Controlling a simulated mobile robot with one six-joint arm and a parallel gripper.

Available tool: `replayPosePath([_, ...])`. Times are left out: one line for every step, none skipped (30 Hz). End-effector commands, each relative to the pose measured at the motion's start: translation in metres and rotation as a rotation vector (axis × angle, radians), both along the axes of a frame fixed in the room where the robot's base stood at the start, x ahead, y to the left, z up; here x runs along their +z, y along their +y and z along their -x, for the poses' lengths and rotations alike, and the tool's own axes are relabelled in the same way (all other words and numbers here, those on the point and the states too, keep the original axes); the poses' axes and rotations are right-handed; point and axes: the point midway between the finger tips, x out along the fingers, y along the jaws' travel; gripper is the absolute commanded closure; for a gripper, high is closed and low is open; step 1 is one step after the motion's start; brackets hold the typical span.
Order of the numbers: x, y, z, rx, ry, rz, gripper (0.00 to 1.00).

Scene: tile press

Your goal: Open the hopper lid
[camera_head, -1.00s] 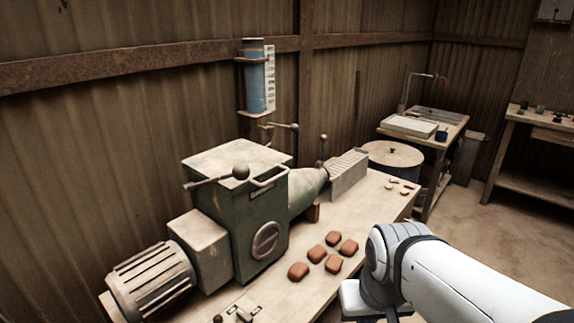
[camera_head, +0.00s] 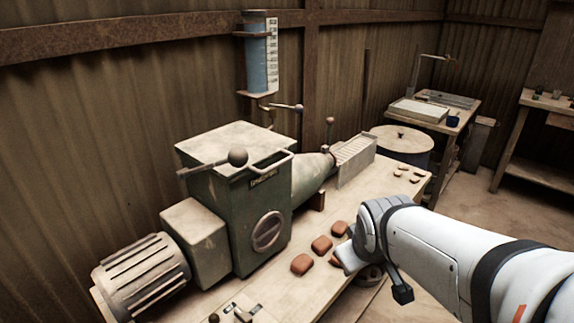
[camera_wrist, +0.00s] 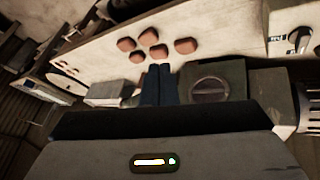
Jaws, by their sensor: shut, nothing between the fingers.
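The hopper lid (camera_head: 222,143) is a pale, worn plate lying flat and closed on the green press housing (camera_head: 215,203). A bar handle (camera_head: 275,168) runs along its right front edge. A lever with a ball knob (camera_head: 238,157) sticks out by the front edge of the lid. My gripper (camera_wrist: 159,70) is shut and empty, its dark fingers together in the wrist view. There it shows beside the round dial (camera_wrist: 209,90) on the press and below the clay pieces. The lid is not clearly seen in the wrist view. In the head view my arm is right of the press, over the bench.
Several brown clay pieces (camera_head: 321,245) lie on the bench (camera_head: 300,289) in front of the press, partly hidden by my arm. A ribbed motor (camera_head: 140,273) is at the left. A water gauge (camera_head: 261,55) hangs on the wall behind. A drum (camera_head: 402,146) stands beyond the bench.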

Motion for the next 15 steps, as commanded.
replayPosePath([-0.016, -0.005, -0.019, 0.083, -0.06, 0.065, 1.0])
replayPosePath([-0.017, -0.008, -0.031, 0.139, -0.101, 0.11, 1.0])
replayPosePath([-0.019, -0.011, -0.046, 0.215, -0.155, 0.174, 1.0])
replayPosePath([-0.02, -0.012, -0.057, 0.269, -0.195, 0.223, 1.0])
replayPosePath([-0.02, -0.014, -0.067, 0.323, -0.235, 0.272, 1.0])
replayPosePath([-0.021, -0.015, -0.081, 0.395, -0.285, 0.34, 1.0])
replayPosePath([-0.021, -0.015, -0.09, 0.447, -0.325, 0.39, 1.0])
replayPosePath([-0.022, -0.014, -0.099, 0.5, -0.362, 0.439, 1.0])
replayPosePath([-0.022, -0.014, -0.111, 0.572, -0.413, 0.513, 1.0])
replayPosePath([-0.021, -0.017, -0.12, 0.602, -0.448, 0.581, 1.0])
replayPosePath([-0.02, -0.017, -0.128, 0.646, -0.486, 0.643, 1.0])
replayPosePath([-0.02, -0.014, -0.137, 0.711, -0.535, 0.722, 1.0])
replayPosePath([-0.019, -0.013, -0.144, 0.756, -0.572, 0.782, 1.0])
replayPosePath([-0.019, -0.01, -0.15, 0.799, -0.61, 0.842, 1.0])
replayPosePath([-0.019, -0.007, -0.158, 0.854, -0.659, 0.926, 1.0])
